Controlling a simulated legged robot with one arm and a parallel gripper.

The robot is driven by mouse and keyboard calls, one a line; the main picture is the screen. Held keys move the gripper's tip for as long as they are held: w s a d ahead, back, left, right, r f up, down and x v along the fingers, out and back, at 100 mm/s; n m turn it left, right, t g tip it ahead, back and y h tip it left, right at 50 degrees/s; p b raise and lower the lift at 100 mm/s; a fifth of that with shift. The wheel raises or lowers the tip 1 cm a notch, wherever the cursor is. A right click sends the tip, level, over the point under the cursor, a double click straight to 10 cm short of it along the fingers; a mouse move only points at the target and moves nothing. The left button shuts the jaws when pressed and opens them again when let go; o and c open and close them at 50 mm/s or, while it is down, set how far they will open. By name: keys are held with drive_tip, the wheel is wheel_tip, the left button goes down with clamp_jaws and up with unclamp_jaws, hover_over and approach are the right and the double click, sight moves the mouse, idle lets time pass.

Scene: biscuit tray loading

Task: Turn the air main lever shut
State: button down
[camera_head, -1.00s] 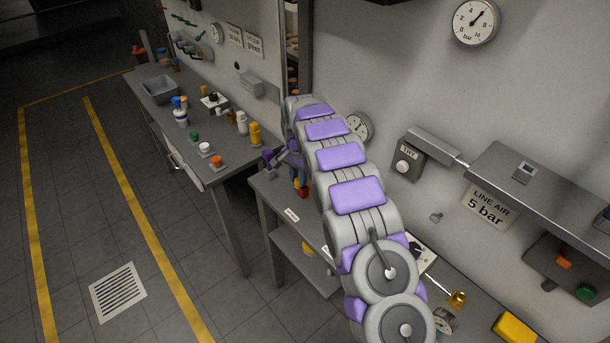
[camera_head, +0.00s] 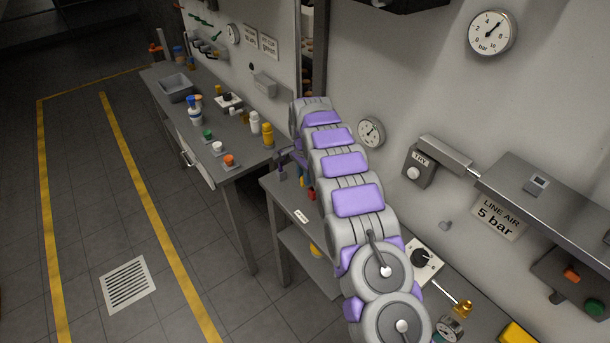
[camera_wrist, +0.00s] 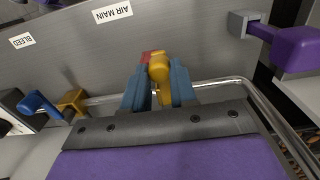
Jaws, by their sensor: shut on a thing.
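In the wrist view, my gripper (camera_wrist: 158,98) has its two blue fingers shut on the air main lever (camera_wrist: 146,57). A little red of the lever shows beside a rounded yellow brass part (camera_wrist: 158,68) between the fingers. The fingers hide most of the lever, so its exact angle cannot be told. The label AIR MAIN (camera_wrist: 113,12) is on the grey panel above, upside down in this view. In the head view, my own arm covers most of this spot.
A blue lever (camera_wrist: 40,105) on a brass body (camera_wrist: 72,103) sits left, near the BLEED label (camera_wrist: 22,40). A purple handle (camera_wrist: 295,48) is at right. A metal pipe (camera_wrist: 215,82) runs behind the fingers. The floor beside the benches (camera_head: 80,200) is clear.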

drive_tip(key=c, duration=0.9)
unclamp_jaws()
drive_tip(key=shift+w+a, duration=0.1)
drive_tip(key=shift+a, duration=0.1)
wheel_tip(320, 180, up, 17)
drive_tip(key=p, duration=0.3)
drive_tip(key=shift+r+p, duration=0.15)
drive_tip(key=shift+p, duration=0.15)
drive_tip(key=shift+w+a, duration=0.1)
